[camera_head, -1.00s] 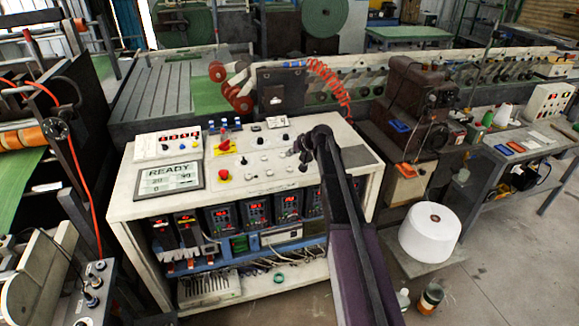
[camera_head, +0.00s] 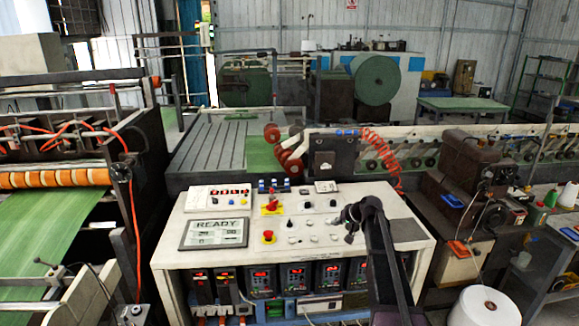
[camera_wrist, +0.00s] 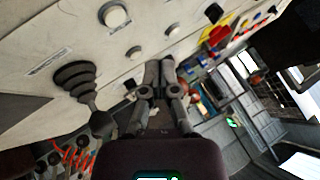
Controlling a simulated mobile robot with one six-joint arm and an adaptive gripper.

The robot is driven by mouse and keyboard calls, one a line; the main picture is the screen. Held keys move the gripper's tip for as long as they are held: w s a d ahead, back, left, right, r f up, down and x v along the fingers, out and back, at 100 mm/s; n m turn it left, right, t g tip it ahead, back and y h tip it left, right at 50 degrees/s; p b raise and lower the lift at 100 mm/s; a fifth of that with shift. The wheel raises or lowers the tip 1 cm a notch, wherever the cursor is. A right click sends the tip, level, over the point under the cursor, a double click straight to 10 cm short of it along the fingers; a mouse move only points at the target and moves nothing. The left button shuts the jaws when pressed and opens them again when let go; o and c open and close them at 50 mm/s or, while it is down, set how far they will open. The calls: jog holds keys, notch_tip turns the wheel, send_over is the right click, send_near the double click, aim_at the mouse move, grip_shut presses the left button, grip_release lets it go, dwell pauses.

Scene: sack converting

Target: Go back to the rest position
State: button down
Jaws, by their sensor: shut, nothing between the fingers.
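My gripper (camera_head: 352,216) is at the end of my dark arm, over the right part of the control console (camera_head: 168,258). In the wrist view my gripper (camera_wrist: 160,72) has its fingers together with nothing between them. It is close to the panel top (camera_wrist: 60,25); I cannot tell whether it touches. White round buttons (camera_wrist: 114,16) and a dark ribbed joystick boot (camera_wrist: 76,82) lie near the fingers. The console display (camera_head: 214,232) reads READY.
A machine with a green web (camera_head: 45,230) stands at the left. A dark unit with red coiled hose (camera_head: 380,150) rises behind the console. A brown machine (camera_head: 465,165) and a white spool (camera_head: 485,306) are at the right.

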jog(key=s+a+f+g+h, duration=0.1)
jog(key=s+a+g+h, duration=0.1)
jog(key=s, duration=0.9)
jog(key=s+a+f+n+g+h, duration=0.1)
jog(key=s+a+f+g, duration=0.1)
jog(key=s, duration=1)
jog(key=s+a+f+g+h, duration=0.2)
jog(key=s+a+g, duration=0.1)
jog(key=s, duration=0.9)
jog(key=shift+f+h, duration=0.15)
jog(key=shift+h, duration=0.15)
jog(key=shift+a, duration=0.1)
